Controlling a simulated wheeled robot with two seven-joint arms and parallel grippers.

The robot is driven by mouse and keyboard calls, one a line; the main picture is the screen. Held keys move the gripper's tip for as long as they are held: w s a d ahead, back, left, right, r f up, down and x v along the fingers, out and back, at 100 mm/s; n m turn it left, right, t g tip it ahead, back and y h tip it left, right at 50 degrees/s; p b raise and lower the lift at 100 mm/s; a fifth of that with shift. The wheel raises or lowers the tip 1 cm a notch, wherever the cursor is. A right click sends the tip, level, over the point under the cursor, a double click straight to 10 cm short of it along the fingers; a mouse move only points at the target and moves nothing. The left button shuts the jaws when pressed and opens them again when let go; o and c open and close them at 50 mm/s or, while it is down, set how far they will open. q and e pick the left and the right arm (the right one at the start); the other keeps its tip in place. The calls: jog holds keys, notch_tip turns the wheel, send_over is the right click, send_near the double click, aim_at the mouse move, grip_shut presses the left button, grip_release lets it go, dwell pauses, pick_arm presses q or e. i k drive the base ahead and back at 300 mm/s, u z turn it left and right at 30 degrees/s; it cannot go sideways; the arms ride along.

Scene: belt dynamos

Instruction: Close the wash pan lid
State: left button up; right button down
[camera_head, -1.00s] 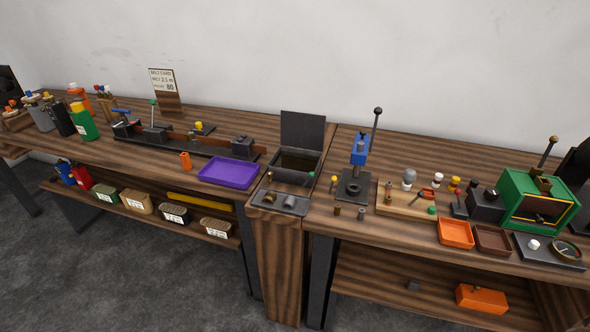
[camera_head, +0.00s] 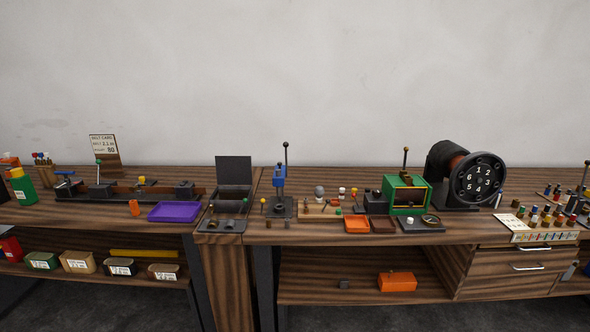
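The wash pan (camera_head: 229,207) is a dark box on the bench top, left of the blue press. Its dark square lid (camera_head: 234,171) stands open and upright at the back edge of the box. The inside of the pan is hardly visible from this low angle. Neither of my grippers shows in the head view.
A purple tray (camera_head: 175,212) lies left of the pan, and a blue lever press (camera_head: 279,187) stands to its right. A dark plate with small parts (camera_head: 221,226) lies in front of the pan. A green box (camera_head: 407,194) and a large numbered drum (camera_head: 477,180) stand farther right.

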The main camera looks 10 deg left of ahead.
aim_at(231, 170)
jog(key=u, duration=0.25)
jog(key=k, duration=0.15)
jog(key=z, duration=0.75)
jog(key=i, duration=1.25)
jog(key=u, duration=0.25)
